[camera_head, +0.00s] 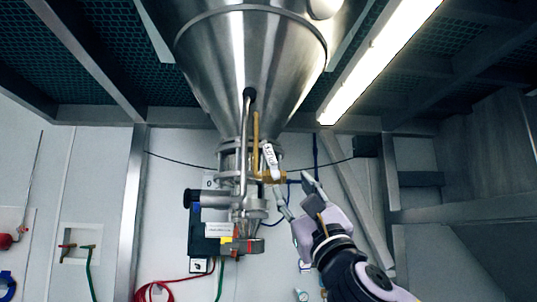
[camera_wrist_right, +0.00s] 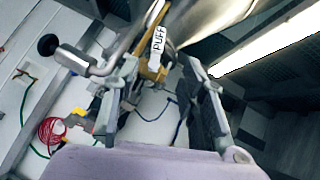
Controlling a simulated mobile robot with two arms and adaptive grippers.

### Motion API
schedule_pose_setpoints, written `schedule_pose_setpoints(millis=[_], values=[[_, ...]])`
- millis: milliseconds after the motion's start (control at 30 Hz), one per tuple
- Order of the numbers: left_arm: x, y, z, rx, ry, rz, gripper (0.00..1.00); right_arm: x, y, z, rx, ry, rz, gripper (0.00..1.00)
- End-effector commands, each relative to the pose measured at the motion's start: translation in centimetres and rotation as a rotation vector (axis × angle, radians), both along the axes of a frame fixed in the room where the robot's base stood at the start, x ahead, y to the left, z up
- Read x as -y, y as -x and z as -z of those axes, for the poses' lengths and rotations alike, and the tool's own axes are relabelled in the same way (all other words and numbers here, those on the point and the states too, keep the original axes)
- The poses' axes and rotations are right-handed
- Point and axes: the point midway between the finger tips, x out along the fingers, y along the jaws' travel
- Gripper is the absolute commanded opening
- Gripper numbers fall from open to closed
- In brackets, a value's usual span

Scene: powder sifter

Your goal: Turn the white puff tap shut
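The white puff tap (camera_head: 270,158) is a small white lever on a brass valve (camera_head: 271,177), below the steel hopper. Its lever stands nearly upright, slightly tilted. In the right wrist view the lever (camera_wrist_right: 157,46) shows the word PUFF, just beyond and between the fingertips. My right gripper (camera_head: 292,184) is open, below and right of the lever, its fingers pointing up toward it. In the wrist view the two fingers (camera_wrist_right: 158,68) are apart with nothing held between them. I cannot tell if a finger touches the valve. My left gripper is not in view.
The steel hopper cone (camera_head: 250,65) hangs above the tap. A bent steel handle with a black knob (camera_head: 248,93) is left of it, and a brass pipe (camera_head: 256,130) runs beside it. A red hose (camera_head: 165,287) lies lower left.

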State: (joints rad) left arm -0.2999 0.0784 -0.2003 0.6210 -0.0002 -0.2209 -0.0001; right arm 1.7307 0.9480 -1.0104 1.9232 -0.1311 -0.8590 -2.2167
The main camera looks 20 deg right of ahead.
Motion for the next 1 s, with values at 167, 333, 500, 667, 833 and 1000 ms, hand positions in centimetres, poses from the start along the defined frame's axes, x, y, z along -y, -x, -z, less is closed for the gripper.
schedule_pose_setpoints(millis=[167,333,500,667,833,1000], values=[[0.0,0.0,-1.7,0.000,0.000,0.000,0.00,-0.1,-1.7,-2.1,-0.001,-0.001,0.000,0.38],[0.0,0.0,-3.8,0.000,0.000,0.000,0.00,-0.1,-4.5,-4.7,-0.001,-0.003,0.000,0.38],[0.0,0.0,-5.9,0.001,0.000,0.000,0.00,-0.1,-7.2,-7.3,-0.001,-0.003,-0.001,0.38],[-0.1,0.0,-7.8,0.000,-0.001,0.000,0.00,-0.1,-9.7,-9.5,-0.001,-0.003,0.001,0.38],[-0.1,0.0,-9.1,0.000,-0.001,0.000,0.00,-0.2,-11.6,-11.0,0.000,-0.004,0.000,0.38],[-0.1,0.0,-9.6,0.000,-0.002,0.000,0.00,-0.2,-12.5,-11.6,0.000,-0.002,-0.001,0.38]])
